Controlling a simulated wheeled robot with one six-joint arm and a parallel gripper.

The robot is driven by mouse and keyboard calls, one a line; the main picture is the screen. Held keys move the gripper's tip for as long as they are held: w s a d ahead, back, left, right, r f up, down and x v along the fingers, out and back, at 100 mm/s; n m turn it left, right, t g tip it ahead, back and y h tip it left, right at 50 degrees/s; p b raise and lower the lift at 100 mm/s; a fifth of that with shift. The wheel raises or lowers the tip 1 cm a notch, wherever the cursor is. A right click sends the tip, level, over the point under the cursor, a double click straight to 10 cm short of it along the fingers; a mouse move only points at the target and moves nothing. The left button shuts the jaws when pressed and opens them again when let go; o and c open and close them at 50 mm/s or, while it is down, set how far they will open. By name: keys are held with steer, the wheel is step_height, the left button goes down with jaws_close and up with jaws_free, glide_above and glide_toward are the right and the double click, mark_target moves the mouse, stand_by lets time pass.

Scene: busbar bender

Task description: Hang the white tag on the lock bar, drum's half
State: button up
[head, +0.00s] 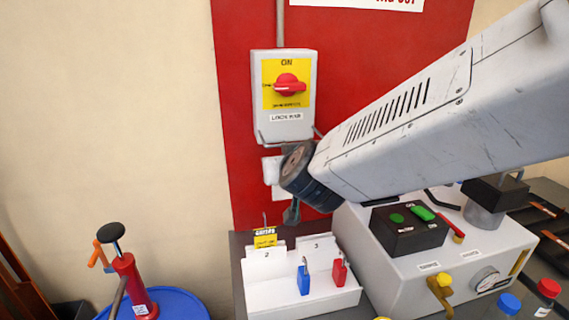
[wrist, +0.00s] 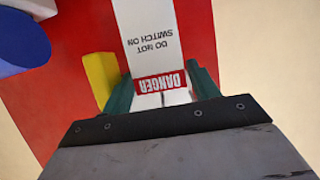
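The white tag (wrist: 150,35), with a red DANGER band and "DO NOT SWITCH ON", lies between the green fingers of my gripper (wrist: 161,78) in the wrist view. Its print is upside down there, and the fingers appear to hold it by its banded end. In the head view my gripper (head: 292,213) is low in front of the red panel, below the switch box (head: 285,117). The lock bar (head: 262,138) runs along the bottom of that box; my arm hides part of it. White pieces (head: 271,170) show beside my wrist; I cannot tell which is the tag.
A blue drum (head: 190,305) with a red tool (head: 132,285) stands at lower left. Below my gripper is a white rack (head: 285,297) with a blue padlock (head: 304,280) and a red padlock (head: 340,272). The grey machine (head: 400,285) stands right. The wall left of the panel is clear.

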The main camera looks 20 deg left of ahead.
steer(key=shift+o, duration=1)
steer(key=v, duration=0.8)
steer(key=s+d+f+n+g, duration=0.1)
steer(key=s+d+f+g, duration=0.2)
steer(key=s+f+g, duration=0.5)
steer(key=s+d+r+m+h, duration=0.1)
steer(key=s+d, duration=0.3)
steer(key=d, duration=0.8)
steer(key=s+d+r+m+g+h, duration=0.1)
steer(key=s+d+m+h, duration=0.2)
steer(key=d, duration=1)
steer(key=s+d+m+g+h, duration=0.1)
steer(key=s+d+m+h, duration=0.2)
steer(key=d, duration=1)
steer(key=shift+s+r, duration=0.4)
steer(key=shift+s, duration=0.65)
